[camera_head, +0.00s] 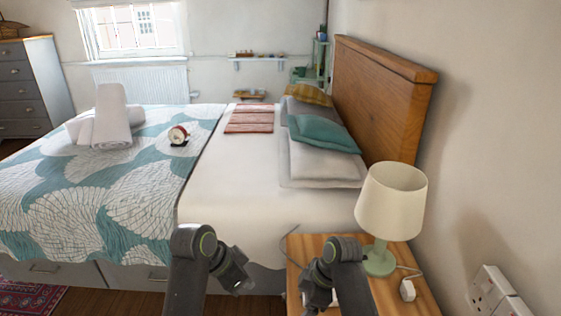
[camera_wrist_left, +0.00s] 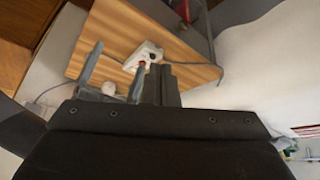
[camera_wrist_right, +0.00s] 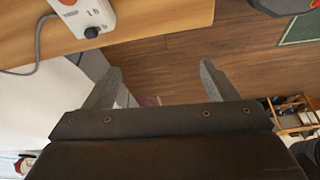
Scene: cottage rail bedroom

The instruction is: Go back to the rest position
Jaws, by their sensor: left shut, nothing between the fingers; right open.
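My left gripper (camera_head: 240,284) is at the bottom of the head view, between the bed and the nightstand. In the left wrist view its fingers (camera_wrist_left: 160,84) are together with nothing between them. My right arm reaches over the nightstand in the head view, and its gripper (camera_head: 316,302) is near the bottom edge, partly hidden. In the right wrist view its fingers (camera_wrist_right: 161,76) are spread wide and empty, with wooden floor behind them. A white device with a dark knob (camera_wrist_right: 90,14) lies on the nightstand, beyond the left finger.
The wooden nightstand (camera_head: 416,290) holds a green-based lamp (camera_head: 391,205) close to my right arm. The bed (camera_head: 222,195) lies ahead, with an alarm clock (camera_head: 178,135), towels (camera_head: 110,120) and pillows (camera_head: 322,165). Wall sockets (camera_head: 490,292) are at the right.

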